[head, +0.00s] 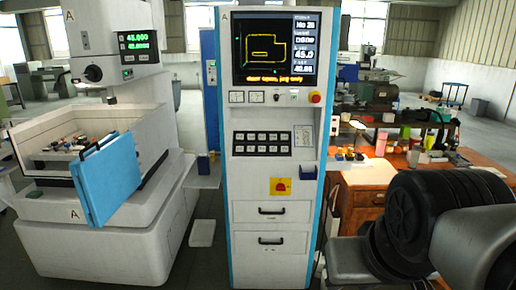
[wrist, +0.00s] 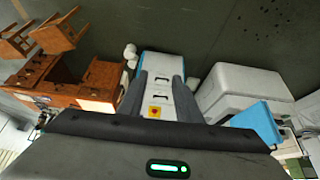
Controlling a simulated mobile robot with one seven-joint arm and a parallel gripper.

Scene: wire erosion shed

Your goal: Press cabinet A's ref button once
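Cabinet A (head: 270,185) stands upright in the middle of the head view, white with blue edges and a small "A" at its top left. It has a lit screen (head: 273,50), a row of small white buttons (head: 245,97) with a red knob (head: 315,97), and a black keypad (head: 262,142) below. The labels are too small to tell which button is ref. In the wrist view, the cabinet (wrist: 160,65) appears beyond my gripper (wrist: 160,75). My gripper's two dark fingers are apart, with nothing held between them. My gripper does not show in the head view.
A white machine (head: 105,235), also marked A, stands left with its blue door (head: 107,178) swung out. A wooden bench (head: 370,180) with cups and tools is on the right, behind my arm. A red switch on yellow (head: 281,186) sits lower on the cabinet.

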